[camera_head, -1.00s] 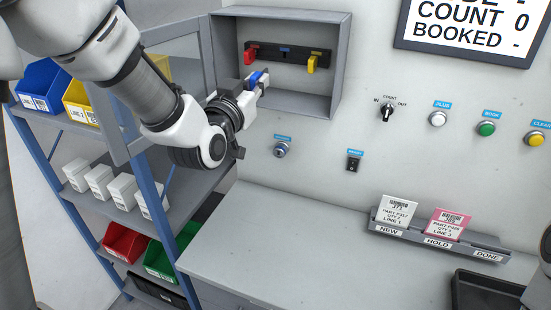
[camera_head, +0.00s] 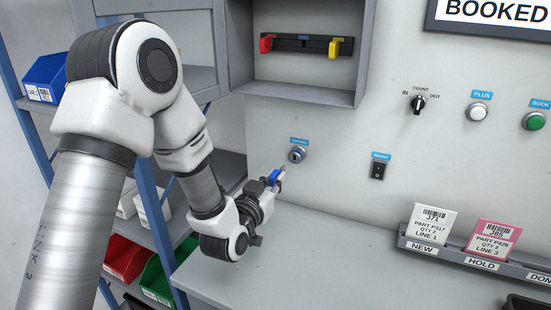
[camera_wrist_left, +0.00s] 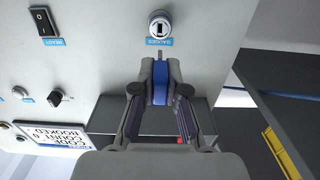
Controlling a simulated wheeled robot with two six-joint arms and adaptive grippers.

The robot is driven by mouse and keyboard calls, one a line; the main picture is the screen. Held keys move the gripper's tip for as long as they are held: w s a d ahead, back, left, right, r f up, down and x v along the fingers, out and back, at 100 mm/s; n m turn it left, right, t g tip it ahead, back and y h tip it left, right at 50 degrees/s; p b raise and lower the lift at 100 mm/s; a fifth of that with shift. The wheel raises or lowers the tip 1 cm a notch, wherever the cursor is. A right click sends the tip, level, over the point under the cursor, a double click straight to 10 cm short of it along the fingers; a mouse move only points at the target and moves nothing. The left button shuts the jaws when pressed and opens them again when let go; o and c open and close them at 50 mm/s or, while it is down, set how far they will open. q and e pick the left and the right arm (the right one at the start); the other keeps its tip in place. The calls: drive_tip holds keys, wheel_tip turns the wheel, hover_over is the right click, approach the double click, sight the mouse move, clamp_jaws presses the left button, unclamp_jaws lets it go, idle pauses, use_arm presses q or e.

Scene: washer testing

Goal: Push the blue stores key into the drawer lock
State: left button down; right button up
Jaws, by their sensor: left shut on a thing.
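The blue stores key (camera_head: 274,178) is between the fingers of my left gripper (camera_head: 276,181), which is shut on it. In the left wrist view the blue key (camera_wrist_left: 160,82) stands upright between the fingertips (camera_wrist_left: 160,75). The drawer lock (camera_head: 297,154), a round metal cylinder under a blue label, is on the grey wall panel just above and right of the gripper. In the left wrist view the lock (camera_wrist_left: 160,24) shows a dark slot, straight ahead of the key and apart from it. My right gripper is not in view.
The open key cabinet (camera_head: 366,60) above holds a rack with a red key (camera_head: 266,44) and a yellow key (camera_head: 334,48). A black rocker switch (camera_head: 377,171) is right of the lock. The worktop (camera_head: 310,265) is clear below; a card rack (camera_head: 450,258) stands at right.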

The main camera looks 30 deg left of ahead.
sight(284, 169)
use_arm(q)
drive_tip(key=shift+s+f, duration=0.15)
drive_tip(key=shift+f, duration=0.55)
drive_tip(key=shift+s+r, duration=0.15)
drive_tip(key=shift+s, duration=0.05)
drive_tip(key=shift+w+r, duration=0.1)
drive_tip(key=shift+r, duration=0.05)
drive_tip(key=shift+w+p, duration=0.3)
drive_tip(key=shift+w, duration=0.7)
drive_tip(key=shift+w+a+p, duration=0.15)
drive_tip(key=shift+w+p, duration=0.2)
drive_tip(key=shift+w, duration=1.6)
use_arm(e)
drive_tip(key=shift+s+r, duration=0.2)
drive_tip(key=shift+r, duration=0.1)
use_arm(q)
drive_tip(key=shift+w, duration=0.2)
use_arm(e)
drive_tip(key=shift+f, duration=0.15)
use_arm(q)
drive_tip(key=shift+w, duration=0.1)
drive_tip(key=shift+w, duration=0.4)
